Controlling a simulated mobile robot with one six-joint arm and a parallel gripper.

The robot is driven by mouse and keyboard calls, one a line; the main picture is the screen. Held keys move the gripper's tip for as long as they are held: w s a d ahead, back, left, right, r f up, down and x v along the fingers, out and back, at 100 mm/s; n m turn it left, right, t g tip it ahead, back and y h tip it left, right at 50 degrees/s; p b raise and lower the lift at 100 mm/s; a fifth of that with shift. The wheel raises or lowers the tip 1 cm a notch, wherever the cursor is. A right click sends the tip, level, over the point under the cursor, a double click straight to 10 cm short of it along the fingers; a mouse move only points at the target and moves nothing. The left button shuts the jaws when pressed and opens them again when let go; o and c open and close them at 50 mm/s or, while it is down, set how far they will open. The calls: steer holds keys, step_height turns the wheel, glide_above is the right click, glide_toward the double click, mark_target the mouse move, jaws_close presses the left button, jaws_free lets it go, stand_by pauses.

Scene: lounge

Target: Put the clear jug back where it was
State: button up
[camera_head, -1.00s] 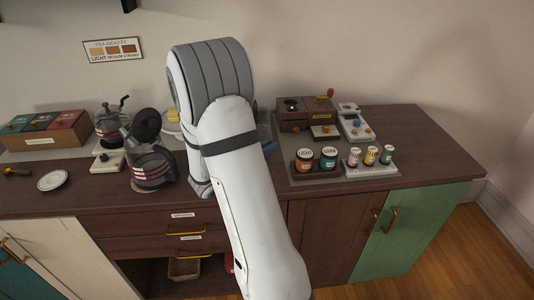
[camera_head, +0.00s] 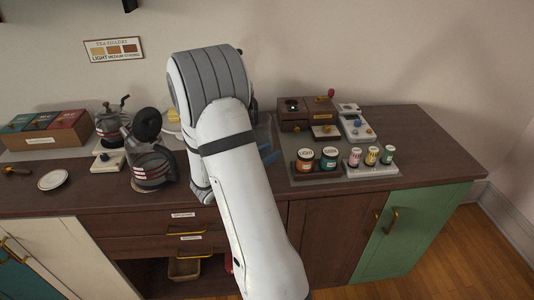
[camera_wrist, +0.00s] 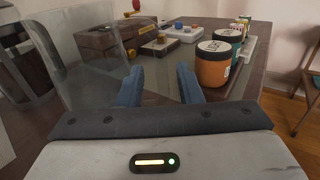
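The clear jug (camera_wrist: 82,55) shows in the wrist view as a large see-through shape at the left, close to the camera. Its right edge is beside my left blue finger; I cannot tell whether they touch. I cannot make out the jug clearly there.
An orange jar (camera_wrist: 213,63) stands right of my fingers, with other jars behind it. A brown wooden box (camera_head: 293,114) and a grey-white device (camera_head: 356,127) stand farther back. Dark kettles (camera_head: 152,167) stand left of my arm. The counter's right end (camera_head: 430,150) is clear.

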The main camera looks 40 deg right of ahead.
steer(key=shift+r, duration=0.2)
steer(key=a, duration=1.1)
steer(key=shift+s+a+f+b, duration=0.1)
steer(key=shift+s+a+b, duration=0.25)
steer(key=shift+s+b, duration=0.05)
steer(key=s+a+r+m+g+y, duration=0.1)
steer(key=s+m+g+y, duration=0.1)
steer(key=s+m+y, duration=0.3)
steer(key=s+a+m+g+y, duration=0.25)
steer(key=s+m+y, duration=0.2)
steer(key=s, duration=0.35)
steer(key=s+a+r+m+t+y, duration=0.1)
steer(key=a+r+m+t+y, duration=0.1)
steer(key=a+m+y, duration=0.2)
steer(key=a+r+m+t+y, duration=0.1)
steer(key=a+m+t+y, duration=0.2)
steer(key=a, duration=0.4)
steer(key=shift+s+a+r+m+t+y, duration=0.4)
steer(key=shift+m+y, duration=0.35)
steer(key=shift+m, duration=0.4)
